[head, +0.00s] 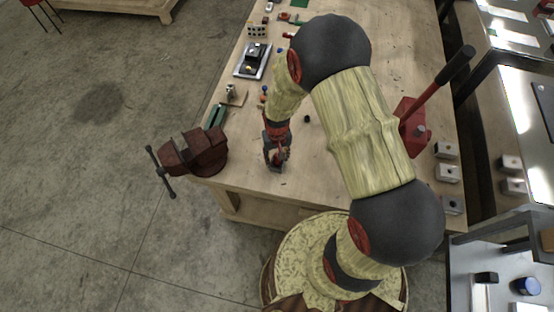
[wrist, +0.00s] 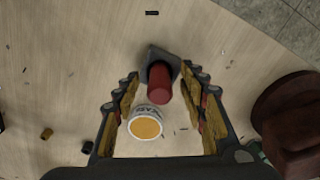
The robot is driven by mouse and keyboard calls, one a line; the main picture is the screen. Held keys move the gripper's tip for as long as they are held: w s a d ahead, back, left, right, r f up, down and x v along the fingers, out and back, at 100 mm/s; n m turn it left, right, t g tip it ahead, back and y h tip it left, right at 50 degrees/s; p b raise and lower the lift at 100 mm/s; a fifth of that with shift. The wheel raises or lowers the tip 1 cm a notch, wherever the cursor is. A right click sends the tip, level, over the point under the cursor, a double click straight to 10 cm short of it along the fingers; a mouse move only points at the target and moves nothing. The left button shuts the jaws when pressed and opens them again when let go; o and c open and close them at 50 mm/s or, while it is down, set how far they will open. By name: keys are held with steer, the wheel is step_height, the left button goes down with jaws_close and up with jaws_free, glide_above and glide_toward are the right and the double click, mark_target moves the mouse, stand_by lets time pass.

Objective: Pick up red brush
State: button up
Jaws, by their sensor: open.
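In the wrist view, a red cylindrical piece (wrist: 159,84) rises towards the camera from a dark grey, squarish base (wrist: 166,58) on the wooden table; it appears to be the red brush. My gripper (wrist: 160,80) is open, with one finger on each side of the red piece and clear gaps between. A white round container with an orange-yellow top (wrist: 146,124) also shows between the fingers, nearer the palm. In the head view, my gripper (head: 276,160) points down near the table's front edge, and the brush cannot be told apart there.
A dark red vise (head: 203,153) is clamped at the table's front left corner and shows at right in the wrist view (wrist: 292,125). A red lever tool (head: 408,118) and metal blocks (head: 447,171) stand at the right. Small items line the table's left side.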

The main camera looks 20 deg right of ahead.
steer(key=shift+f, duration=0.2)
steer(key=shift+c, duration=1.3)
steer(key=c, duration=0.7)
steer(key=shift+c, duration=0.3)
